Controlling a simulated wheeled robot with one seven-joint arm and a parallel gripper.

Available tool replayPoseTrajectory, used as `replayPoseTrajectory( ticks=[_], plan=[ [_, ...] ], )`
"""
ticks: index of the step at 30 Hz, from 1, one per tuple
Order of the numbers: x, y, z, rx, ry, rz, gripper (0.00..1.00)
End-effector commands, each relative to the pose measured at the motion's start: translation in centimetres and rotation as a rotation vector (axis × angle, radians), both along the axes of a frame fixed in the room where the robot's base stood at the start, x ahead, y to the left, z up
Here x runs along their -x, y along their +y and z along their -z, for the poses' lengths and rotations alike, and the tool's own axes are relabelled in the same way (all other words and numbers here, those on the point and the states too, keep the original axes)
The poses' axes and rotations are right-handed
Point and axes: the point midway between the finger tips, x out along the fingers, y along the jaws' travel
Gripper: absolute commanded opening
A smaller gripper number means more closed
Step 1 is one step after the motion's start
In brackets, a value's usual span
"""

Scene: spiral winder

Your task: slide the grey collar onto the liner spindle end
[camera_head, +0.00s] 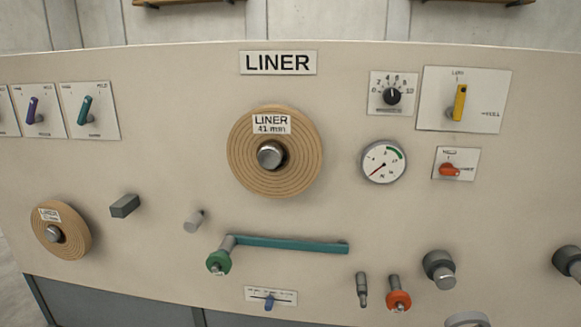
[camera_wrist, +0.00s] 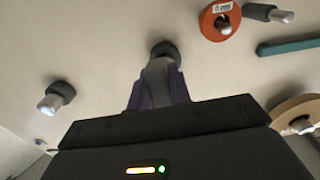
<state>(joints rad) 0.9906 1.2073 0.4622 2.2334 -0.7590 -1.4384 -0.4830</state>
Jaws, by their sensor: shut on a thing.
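The liner spindle end (camera_head: 269,155) is a bright metal stub through the middle of the large tan roll labelled LINER in the head view. A pale grey ring (camera_head: 467,316), probably the grey collar, shows at the bottom edge and is cut off by it. In the wrist view my gripper (camera_wrist: 160,83) has its purplish fingers closed around a grey piece, most likely the same collar. The fingers hide much of it. My fingers do not show clearly in the head view. The ring is apart from the liner spindle, low and to the right.
A dark-based stub (camera_head: 440,268) stands just above the ring. An orange disc (camera_head: 398,300) and a teal bar (camera_head: 290,244) on a green-ended post stick out below the roll. A gauge (camera_head: 384,161) and switches sit to the right. The panel between stub and gauge is bare.

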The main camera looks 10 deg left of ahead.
Motion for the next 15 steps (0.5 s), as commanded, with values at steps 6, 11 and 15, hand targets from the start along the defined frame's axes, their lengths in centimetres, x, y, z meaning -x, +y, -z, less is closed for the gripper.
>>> replayPoseTrajectory(
  ticks=[6,11,15],
  plan=[
    [0.0,-0.2,-0.1,0.001,-0.002,0.003,0.0],
    [-0.2,0.4,0.2,-0.003,-0.004,0.001,0.0],
    [-1.4,2.8,1.5,-0.016,-0.011,-0.003,0.0]
  ],
)
